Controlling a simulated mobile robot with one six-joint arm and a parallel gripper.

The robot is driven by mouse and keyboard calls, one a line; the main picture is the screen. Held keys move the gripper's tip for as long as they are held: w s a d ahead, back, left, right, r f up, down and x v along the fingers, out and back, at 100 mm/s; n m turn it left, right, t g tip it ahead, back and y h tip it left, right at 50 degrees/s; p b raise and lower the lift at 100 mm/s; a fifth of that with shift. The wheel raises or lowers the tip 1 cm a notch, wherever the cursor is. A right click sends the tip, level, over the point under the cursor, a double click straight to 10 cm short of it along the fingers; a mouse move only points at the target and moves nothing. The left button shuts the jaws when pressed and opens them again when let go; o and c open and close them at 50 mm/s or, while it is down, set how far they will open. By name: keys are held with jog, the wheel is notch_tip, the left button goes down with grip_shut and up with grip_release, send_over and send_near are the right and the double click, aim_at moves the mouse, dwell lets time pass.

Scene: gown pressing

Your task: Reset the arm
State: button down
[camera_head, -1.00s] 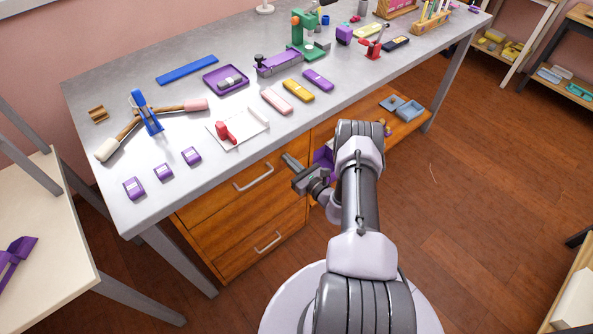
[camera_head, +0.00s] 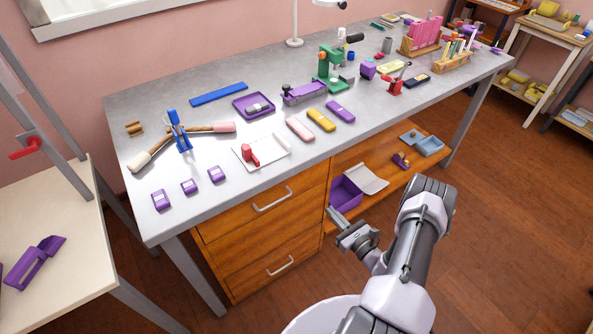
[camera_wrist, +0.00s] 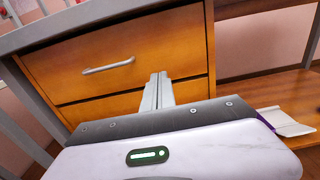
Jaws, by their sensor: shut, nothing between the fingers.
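My gripper (camera_head: 338,218) is in front of the desk, below the level of the tabletop, beside the right edge of the wooden drawer unit. It is shut and empty. In the wrist view its closed fingers (camera_wrist: 158,92) point at the drawer fronts (camera_wrist: 150,50) and stand in front of the line between two drawers. I cannot tell how far the fingertips are from the wood. My arm (camera_head: 418,230) is bent and reaches in from the lower right of the head view.
The grey desk (camera_head: 225,100) carries several tools and small parts. A purple box (camera_head: 345,195) with a pale flap stands on the low shelf (camera_head: 425,172) close behind my gripper. A cream table (camera_head: 60,250) stands at the left. Open wooden floor (camera_head: 520,220) lies to the right.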

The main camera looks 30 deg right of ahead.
jog(key=w+a+r+n+g+y, duration=0.35)
jog(key=a+r+n+y, duration=0.3)
jog(key=a+r, duration=0.4)
jog(key=w+a+r+n+g+y, duration=0.3)
jog(key=a+r+n+g+y, duration=0.35)
jog(key=r, duration=0.65)
jog(key=s+a+r+n+g+h, duration=0.6)
jog(key=s+a+r+n, duration=0.6)
jog(key=a, duration=0.3)
jog(key=s+d+r+n+t+h, duration=0.1)
jog(key=s+r+n+t+h, duration=0.2)
jog(key=s+n+h, duration=0.3)
jog(key=s+r, duration=0.1)
jog(key=s, duration=0.4)
jog(key=shift+r+t+b, duration=0.3)
jog(key=shift+t+b, duration=0.05)
jog(key=shift+t, duration=0.05)
jog(key=shift+d, duration=0.1)
